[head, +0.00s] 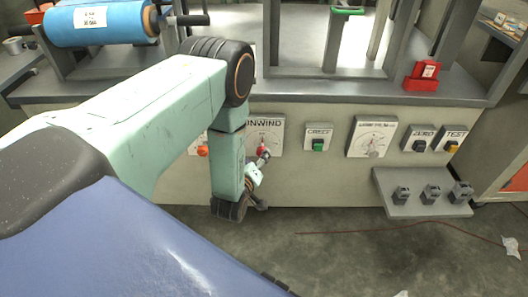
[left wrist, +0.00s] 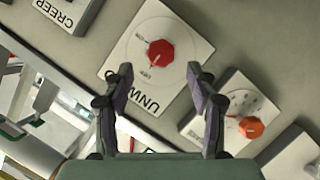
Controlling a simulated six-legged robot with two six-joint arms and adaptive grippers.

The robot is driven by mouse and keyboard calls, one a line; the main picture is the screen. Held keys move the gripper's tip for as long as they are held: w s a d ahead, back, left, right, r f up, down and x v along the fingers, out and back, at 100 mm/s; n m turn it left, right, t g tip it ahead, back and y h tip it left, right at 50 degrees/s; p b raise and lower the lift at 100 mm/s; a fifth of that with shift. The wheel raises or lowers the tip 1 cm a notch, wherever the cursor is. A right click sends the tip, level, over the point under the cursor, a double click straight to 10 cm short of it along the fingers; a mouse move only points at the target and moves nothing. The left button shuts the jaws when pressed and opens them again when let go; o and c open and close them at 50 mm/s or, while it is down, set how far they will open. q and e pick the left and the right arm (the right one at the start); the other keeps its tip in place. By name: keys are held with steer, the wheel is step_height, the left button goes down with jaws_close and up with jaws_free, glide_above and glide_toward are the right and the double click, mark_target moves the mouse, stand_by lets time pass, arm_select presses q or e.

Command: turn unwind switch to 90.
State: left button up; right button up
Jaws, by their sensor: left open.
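The unwind switch is a red knob (left wrist: 160,53) on a round dial, on a white plate (left wrist: 200,48) marked UNWIND, in the left wrist view. In the head view the plate (head: 275,128) is partly hidden by my left arm, and the red knob (head: 263,149) shows just beside the gripper. My left gripper (left wrist: 160,72) is open and empty, its two fingers apart and pointing toward the dial. The knob shows between and slightly beyond the fingertips; I cannot tell whether they touch it. In the head view the gripper (head: 260,163) is close to the panel.
An orange knob (left wrist: 251,127) on its own plate is beside the unwind plate. To the right in the head view are a green CREEP button (head: 318,145), another dial (head: 373,137), and a TEST button (head: 452,147). A grey shelf (head: 425,207) with small blocks juts out below.

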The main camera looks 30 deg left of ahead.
mark_target(261, 153)
arm_select(q)
steer(key=x, duration=0.1)
steer(key=b+x, duration=0.1)
steer(key=x, duration=0.2)
steer(key=shift+w+a+f+b, duration=0.1)
steer(key=shift+w+f+b, duration=0.05)
steer(key=shift+f+b, duration=0.2)
steer(key=shift+x, duration=0.85)
steer(key=shift+r, duration=0.15)
steer(key=c, duration=1.2)
